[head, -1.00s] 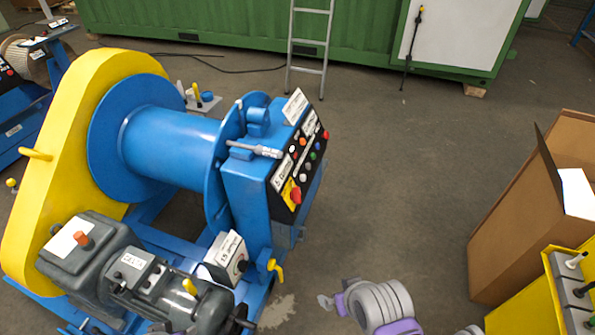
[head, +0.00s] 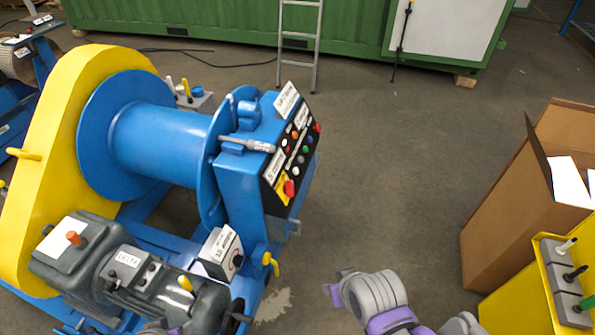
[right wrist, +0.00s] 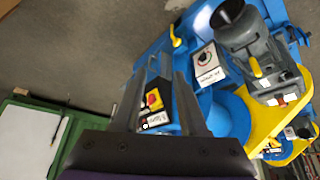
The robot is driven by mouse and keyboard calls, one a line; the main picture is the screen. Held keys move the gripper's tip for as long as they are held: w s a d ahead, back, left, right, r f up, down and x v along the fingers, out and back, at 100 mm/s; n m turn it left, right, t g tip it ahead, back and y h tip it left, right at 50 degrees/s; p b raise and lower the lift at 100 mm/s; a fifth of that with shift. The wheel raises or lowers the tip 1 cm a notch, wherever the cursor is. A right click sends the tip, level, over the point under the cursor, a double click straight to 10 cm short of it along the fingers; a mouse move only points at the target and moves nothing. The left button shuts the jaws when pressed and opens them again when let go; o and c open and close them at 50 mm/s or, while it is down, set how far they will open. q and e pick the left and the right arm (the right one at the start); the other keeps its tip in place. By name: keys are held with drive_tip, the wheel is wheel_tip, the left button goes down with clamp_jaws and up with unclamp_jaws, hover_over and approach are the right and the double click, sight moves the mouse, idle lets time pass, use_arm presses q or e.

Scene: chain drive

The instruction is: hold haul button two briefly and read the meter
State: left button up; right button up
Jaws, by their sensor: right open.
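The blue winch has a black control panel (head: 291,158) on its right side, with small red, orange, green, blue and white buttons and a red knob on a yellow plate (head: 288,188). The labels are too small to read, so I cannot tell which button is haul two. A grey box with a round dial or knob (head: 237,262) sits below the panel. My right gripper (right wrist: 160,85) is open and empty; its fingers frame the panel in the right wrist view, apart from it. In the head view its purple and grey wrist (head: 375,300) is right of the winch. My left gripper is not clearly seen.
A grey motor (head: 145,280) and yellow guard (head: 85,120) fill the left. A cardboard box (head: 520,210) and yellow stand (head: 520,305) are at right. A ladder (head: 300,45) leans on a green container (head: 210,25). Floor between winch and box is clear.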

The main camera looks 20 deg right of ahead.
clamp_jaws()
idle(1.2)
